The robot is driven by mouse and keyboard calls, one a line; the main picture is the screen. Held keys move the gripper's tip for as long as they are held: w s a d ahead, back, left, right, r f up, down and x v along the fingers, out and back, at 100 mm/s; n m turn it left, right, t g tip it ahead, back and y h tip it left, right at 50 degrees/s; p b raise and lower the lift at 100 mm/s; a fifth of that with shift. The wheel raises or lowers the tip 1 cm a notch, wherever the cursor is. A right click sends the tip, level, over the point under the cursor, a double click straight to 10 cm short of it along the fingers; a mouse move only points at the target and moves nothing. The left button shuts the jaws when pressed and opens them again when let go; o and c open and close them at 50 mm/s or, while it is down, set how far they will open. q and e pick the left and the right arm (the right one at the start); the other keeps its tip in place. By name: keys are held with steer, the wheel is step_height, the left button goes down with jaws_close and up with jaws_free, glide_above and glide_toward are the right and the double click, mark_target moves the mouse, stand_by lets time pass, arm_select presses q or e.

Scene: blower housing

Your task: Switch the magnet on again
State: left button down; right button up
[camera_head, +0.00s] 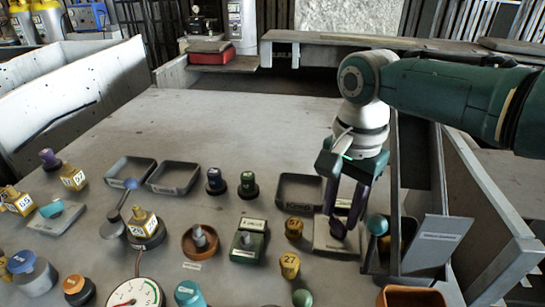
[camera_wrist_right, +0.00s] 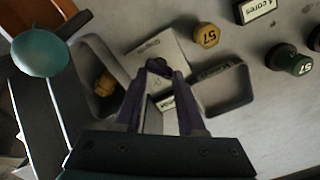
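My right gripper (camera_head: 343,210) points down with its purple fingers apart, over a light grey plate (camera_head: 322,243) on the right of the bench. A small dark purple knob (camera_head: 337,229) stands at the plate, close below the fingertips. In the right wrist view the open gripper (camera_wrist_right: 158,80) has the knob (camera_wrist_right: 157,66) at its tips, between the fingers; I cannot tell whether they touch it. The plate (camera_wrist_right: 172,45) bears lettering too small to read. Which part is the magnet's switch is not clear. My left gripper is out of view.
A teal ball (camera_head: 377,225) stands right of the gripper, by an upright grey panel (camera_head: 437,243). Yellow number 27 cap (camera_head: 290,264), a green block (camera_head: 248,243) and grey trays (camera_head: 174,178) lie around. The back of the bench is clear.

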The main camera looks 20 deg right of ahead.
steer(key=n+b, duration=0.1)
steer(key=n, duration=0.1)
steer(key=f+n+b, duration=0.1)
steer(key=n+b, duration=0.1)
steer(key=f+n+b, duration=0.1)
steer(key=n+b, duration=0.1)
steer(key=shift+s+d+f+n, duration=0.1)
steer(key=shift+d+f+n, duration=0.2)
steer(key=shift+n, duration=0.1)
steer(key=r+n+p, duration=0.1)
steer(key=n, duration=0.2)
steer(key=shift+r+p, duration=0.2)
steer(key=shift+p, duration=0.1)
steer(key=shift+s+a+n, duration=0.1)
steer(key=shift+a+n, duration=0.05)
steer(key=shift+n, duration=0.85)
steer(key=shift+n+p, duration=0.3)
steer(key=shift+n, duration=0.4)
steer(key=shift+f+n, duration=0.1)
steer(key=shift+n, duration=0.4)
steer(key=shift+a+f+b, duration=0.1)
steer(key=shift+f+b, duration=0.2)
steer(key=shift+f, duration=0.3)
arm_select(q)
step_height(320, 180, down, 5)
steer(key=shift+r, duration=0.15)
arm_select(e)
steer(key=shift+r, duration=0.1)
